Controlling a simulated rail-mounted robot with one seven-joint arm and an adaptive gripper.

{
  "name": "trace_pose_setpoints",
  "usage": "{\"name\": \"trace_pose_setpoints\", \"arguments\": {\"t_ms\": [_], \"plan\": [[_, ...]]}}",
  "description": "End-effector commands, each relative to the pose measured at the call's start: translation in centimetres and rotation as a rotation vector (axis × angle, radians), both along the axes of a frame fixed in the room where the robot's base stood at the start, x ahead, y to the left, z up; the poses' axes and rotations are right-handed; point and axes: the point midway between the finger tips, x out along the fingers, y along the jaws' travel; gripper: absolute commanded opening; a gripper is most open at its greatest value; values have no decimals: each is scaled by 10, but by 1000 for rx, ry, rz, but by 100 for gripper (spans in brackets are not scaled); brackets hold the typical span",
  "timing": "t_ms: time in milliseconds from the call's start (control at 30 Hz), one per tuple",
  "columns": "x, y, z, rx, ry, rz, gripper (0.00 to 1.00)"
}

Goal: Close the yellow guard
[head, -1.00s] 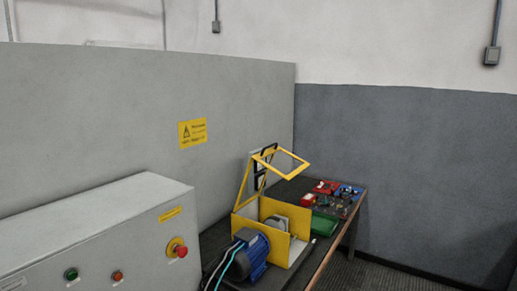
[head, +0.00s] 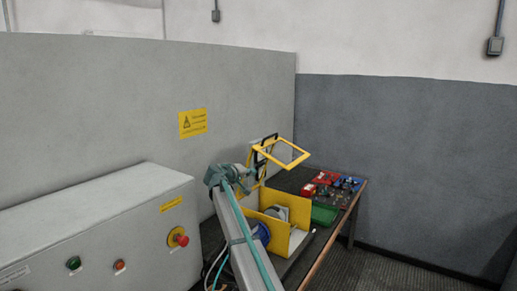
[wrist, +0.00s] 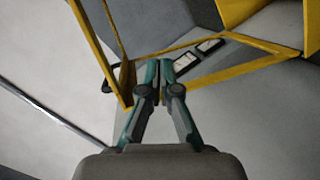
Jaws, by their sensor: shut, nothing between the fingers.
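The yellow guard (head: 297,160) stands open on the bench in the head view. Its framed lid is raised, with a black handle at its upper left, above a yellow box-shaped housing (head: 298,241). In the wrist view, yellow guard bars (wrist: 103,60) run to the left of and beyond my fingers. My gripper (wrist: 159,66) is shut and empty, its fingertips close to the bars; I cannot tell whether they touch. In the head view my arm rises in front of the blue motor (head: 262,232) and hides much of it. The fingertips are not clear there.
A grey control cabinet (head: 100,225) with a red emergency stop (head: 178,237) stands at left. A grey partition (head: 90,110) rises behind the bench. A green tray (head: 325,214) and red and blue parts (head: 330,190) lie on the bench's far end. Open floor is at right.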

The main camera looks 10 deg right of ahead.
Motion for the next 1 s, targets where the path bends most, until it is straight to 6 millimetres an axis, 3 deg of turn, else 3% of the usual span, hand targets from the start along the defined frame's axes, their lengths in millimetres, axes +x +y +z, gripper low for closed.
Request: {"name": "trace_pose_setpoints", "arguments": {"t_ms": [33, 100, 200, 300, 567, 1000], "plan": [[23, 17, 40, -36, -43, 8, 0], [35, 32, 82, -80, -94, 13, 0], [45, 46, 123, -124, -143, 17, 0], [48, 53, 145, -149, -168, 18, 0], [64, 41, 153, -158, -175, 18, 0], [126, -14, 151, -157, -174, 17, 0]]}}
